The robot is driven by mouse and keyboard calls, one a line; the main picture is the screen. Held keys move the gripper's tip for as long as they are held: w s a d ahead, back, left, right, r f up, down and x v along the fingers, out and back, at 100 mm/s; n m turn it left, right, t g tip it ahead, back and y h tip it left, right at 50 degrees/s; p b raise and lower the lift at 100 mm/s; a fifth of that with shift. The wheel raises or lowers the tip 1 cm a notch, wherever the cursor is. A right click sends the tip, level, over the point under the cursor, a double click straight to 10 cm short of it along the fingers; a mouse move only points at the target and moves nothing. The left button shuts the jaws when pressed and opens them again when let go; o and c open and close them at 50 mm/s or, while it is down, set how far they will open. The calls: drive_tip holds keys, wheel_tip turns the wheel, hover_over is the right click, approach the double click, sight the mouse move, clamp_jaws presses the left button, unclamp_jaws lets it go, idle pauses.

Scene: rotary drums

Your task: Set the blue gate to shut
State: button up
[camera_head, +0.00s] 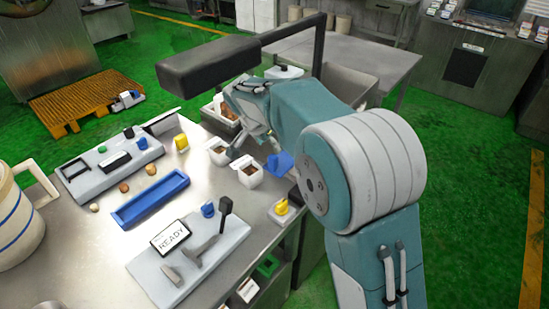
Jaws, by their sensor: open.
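Several blue parts show, and I cannot tell for sure which one is the gate. A large blue rounded part (281,163) sits at the right of the table, beside my arm and partly hidden by it. A small blue knob (208,209) stands on the grey panel (232,237) with the READY sign (171,237). My gripper (243,143) points down over the table, open, close to two white bins with brown contents, the left bin (217,151) and the right bin (247,173). It appears to hold nothing. My arm hides part of the table's right side.
A black lever (224,208) rises beside the small blue knob. Yellow knobs stand at the table's back (181,143) and right edge (282,207). A blue tray (150,200) lies mid-table. A second grey panel (108,164) and a white jug (17,222) are left.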

sight(273, 156)
drive_tip(key=x, duration=0.8)
drive_tip(key=shift+w+a+f, duration=0.1)
drive_tip(key=shift+f, duration=0.1)
drive_tip(key=shift+c, duration=0.3)
